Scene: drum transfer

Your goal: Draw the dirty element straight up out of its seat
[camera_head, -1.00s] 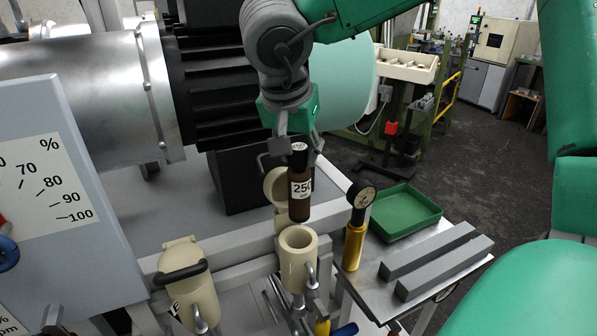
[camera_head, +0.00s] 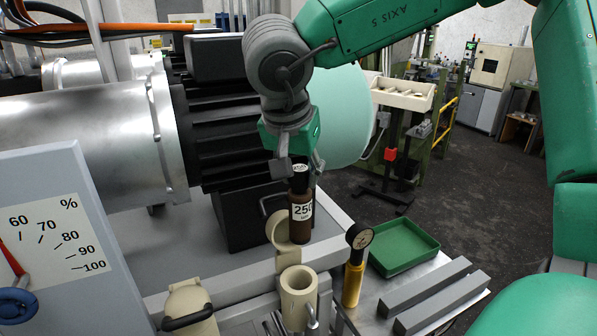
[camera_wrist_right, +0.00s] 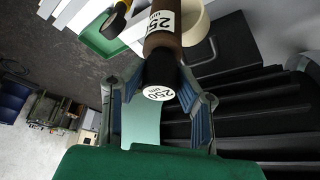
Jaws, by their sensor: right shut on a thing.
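The dirty element is a brown cylinder with a black cap and a white "250" label (camera_head: 301,222). It hangs upright and clear above the open cream housing (camera_head: 298,296), with a gap between its lower end and the rim. My right gripper (camera_head: 299,172) is shut on its black top. In the right wrist view the cap of the element (camera_wrist_right: 160,74) sits between the two fingers (camera_wrist_right: 160,92). The housing's round lid (camera_head: 279,230) stands open behind the element. My left gripper is not in view.
A second cream housing with a black handle (camera_head: 188,310) is closed at the left. A gold-bodied gauge (camera_head: 353,283), a green tray (camera_head: 403,247) and grey bars (camera_head: 440,297) are on the bench at right. A black finned motor (camera_head: 225,125) stands close behind.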

